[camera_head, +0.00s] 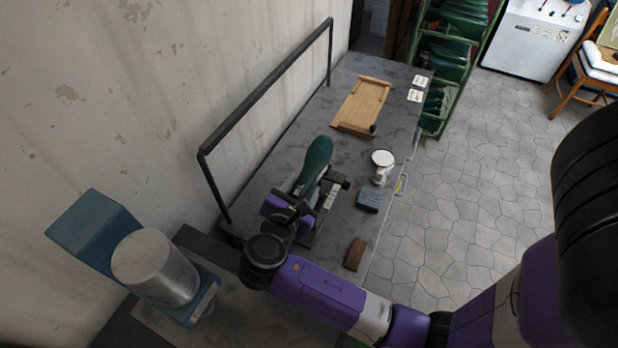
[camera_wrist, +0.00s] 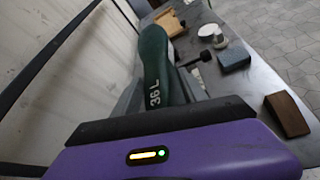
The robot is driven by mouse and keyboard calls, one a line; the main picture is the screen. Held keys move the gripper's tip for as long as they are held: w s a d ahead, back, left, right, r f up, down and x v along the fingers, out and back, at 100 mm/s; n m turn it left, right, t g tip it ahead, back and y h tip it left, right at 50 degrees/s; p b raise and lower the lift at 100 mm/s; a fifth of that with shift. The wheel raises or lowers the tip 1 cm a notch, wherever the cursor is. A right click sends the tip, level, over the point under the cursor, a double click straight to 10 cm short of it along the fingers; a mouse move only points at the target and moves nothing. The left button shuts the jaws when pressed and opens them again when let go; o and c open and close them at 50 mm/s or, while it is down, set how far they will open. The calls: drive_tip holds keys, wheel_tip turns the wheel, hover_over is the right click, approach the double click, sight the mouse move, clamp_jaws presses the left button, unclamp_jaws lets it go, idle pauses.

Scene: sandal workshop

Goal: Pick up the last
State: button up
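The last (camera_head: 316,162) is dark green and stands out over the grey workbench, toe pointing away from me. In the wrist view the last (camera_wrist: 153,60) lies straight ahead, with "36 L" in white on its near end. My purple gripper (camera_head: 287,208) is at the near end of the last, very close to it or touching. A dark metal fixture (camera_head: 327,205) is beside and below the last.
On the workbench (camera_head: 338,240) are a brown block (camera_head: 355,254), a blue-grey block (camera_head: 369,200), a white-topped container (camera_head: 382,158) and a wooden tray (camera_head: 362,105). A black rail (camera_head: 265,88) runs along the wall side. A blue machine with a metal cylinder (camera_head: 155,265) stands left.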

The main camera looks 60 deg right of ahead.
drive_tip(key=c, duration=0.9)
drive_tip(key=shift+r, duration=0.1)
drive_tip(key=shift+c, duration=0.2)
